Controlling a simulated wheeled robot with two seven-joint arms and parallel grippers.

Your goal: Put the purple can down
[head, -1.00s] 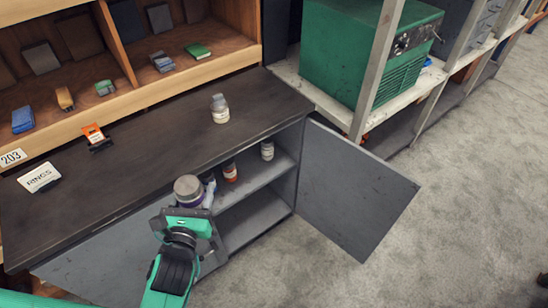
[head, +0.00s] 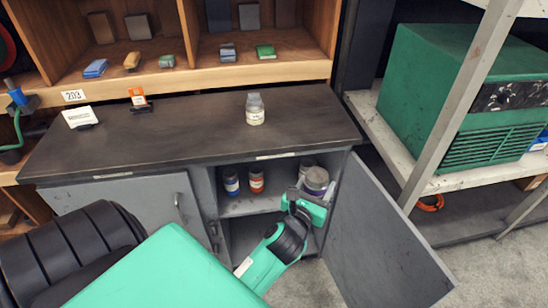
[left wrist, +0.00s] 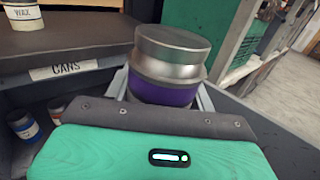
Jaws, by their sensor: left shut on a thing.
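The purple can (head: 317,180) has a silver lid and a purple band. My left gripper (head: 306,197) is shut on it and holds it upright at the right side of the open cabinet, near the upper shelf (head: 243,206). My right gripper is not in view.
A blue-labelled can (head: 231,182) and a red-labelled can (head: 256,180) stand on the shelf at left. The open door (head: 385,240) stands at right. A wax jar (head: 255,108) sits on the counter (head: 180,135).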

